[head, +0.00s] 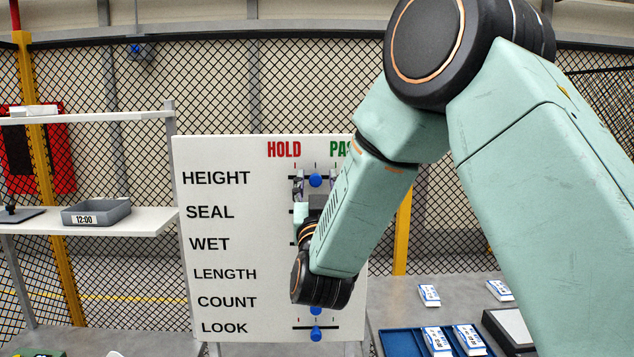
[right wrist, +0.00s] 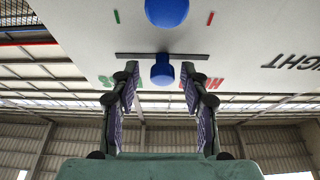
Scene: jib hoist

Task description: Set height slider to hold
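The white board (head: 230,160) has rows labelled HEIGHT to LOOK and columns HOLD (red, left) and PASS (green, right, partly hidden). The blue HEIGHT knob (head: 316,180) sits near the middle of its track. My right gripper (head: 314,189) reaches up to it from below. In the right wrist view the board appears upside down, and the HEIGHT knob (right wrist: 162,70) lies between the open fingers of my right gripper (right wrist: 160,74), with gaps visible on both sides. My right arm hides most of the other sliders. My left gripper is not in view.
Another blue knob (right wrist: 167,12) is close by in the right wrist view. The LOOK knob (head: 316,335) shows below my wrist. A shelf (head: 130,222) with a grey 12:00 tray (head: 96,213) stands left. A blue tray (head: 400,345) with white boxes is lower right.

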